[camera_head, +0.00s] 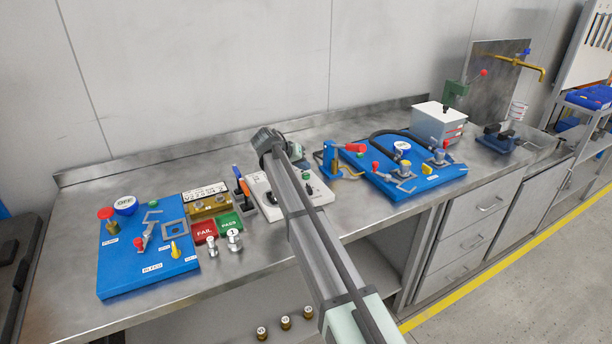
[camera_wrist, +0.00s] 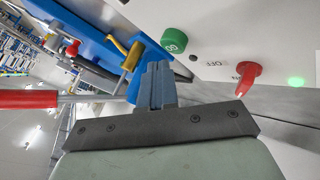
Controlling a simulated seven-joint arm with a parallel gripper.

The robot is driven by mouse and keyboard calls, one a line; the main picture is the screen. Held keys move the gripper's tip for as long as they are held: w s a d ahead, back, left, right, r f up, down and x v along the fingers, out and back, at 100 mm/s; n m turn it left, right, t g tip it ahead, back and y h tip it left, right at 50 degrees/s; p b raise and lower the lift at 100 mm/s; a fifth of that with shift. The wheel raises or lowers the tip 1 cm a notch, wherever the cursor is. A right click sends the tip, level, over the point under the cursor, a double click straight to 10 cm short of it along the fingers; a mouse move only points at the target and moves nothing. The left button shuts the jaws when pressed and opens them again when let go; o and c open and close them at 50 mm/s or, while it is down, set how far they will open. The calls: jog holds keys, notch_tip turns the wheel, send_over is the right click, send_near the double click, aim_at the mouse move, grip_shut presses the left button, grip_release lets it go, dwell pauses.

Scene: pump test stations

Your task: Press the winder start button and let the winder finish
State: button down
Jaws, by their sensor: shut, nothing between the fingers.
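The wrist view shows a pale control panel (camera_wrist: 225,28) with a green button marked GO (camera_wrist: 174,41). A red switch lever (camera_wrist: 248,77) stands out from it near OFF and partly hidden lettering. A small green lamp (camera_wrist: 295,81) glows beside the lever. My gripper (camera_wrist: 158,68) is shut and empty, its tips close to the GO button; I cannot tell whether they touch. In the head view a white control box (camera_head: 262,197) lies on the bench, partly hidden behind my arm. My fingers are hidden there.
A blue board (camera_head: 150,275) with valves and an OFF dial (camera_head: 125,205) lies at the left. Red FAIL (camera_head: 204,232) and green PASS (camera_head: 230,224) pads are near the box. Another blue board (camera_head: 430,182) with fittings and a black hose lies right. Bare bench shows at the front.

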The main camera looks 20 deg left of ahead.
jog(key=shift+f, duration=0.15)
jog(key=shift+f, duration=0.3)
